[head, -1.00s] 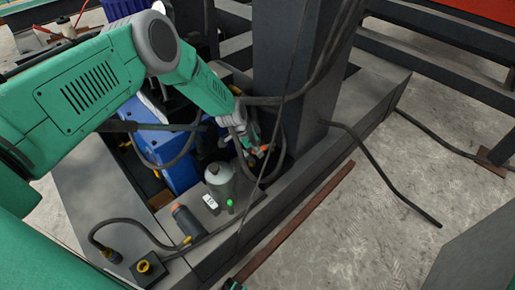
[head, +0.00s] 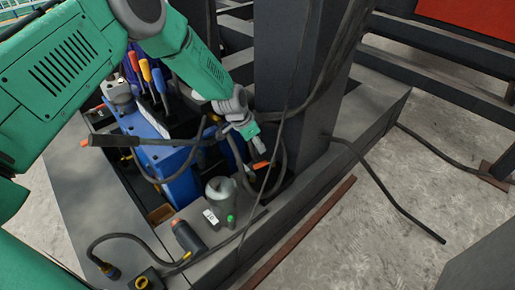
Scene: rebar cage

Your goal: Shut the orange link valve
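A small orange piece (head: 261,165), which looks like the valve handle, sits among dark hoses beside the thick grey column. My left arm reaches in from the left, and my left gripper (head: 262,148) hangs just above the orange piece, close to the column. It is too small to tell whether the fingers touch the piece or are open or shut. The lower valve body is partly hidden by hoses. My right gripper is not in view.
A blue machine (head: 183,190) with hoses stands left of the valve. A grey bottle (head: 221,192), a dark cylinder (head: 188,238) and a yellow-topped box (head: 146,281) stand in front. The grey column (head: 295,80) blocks the right side.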

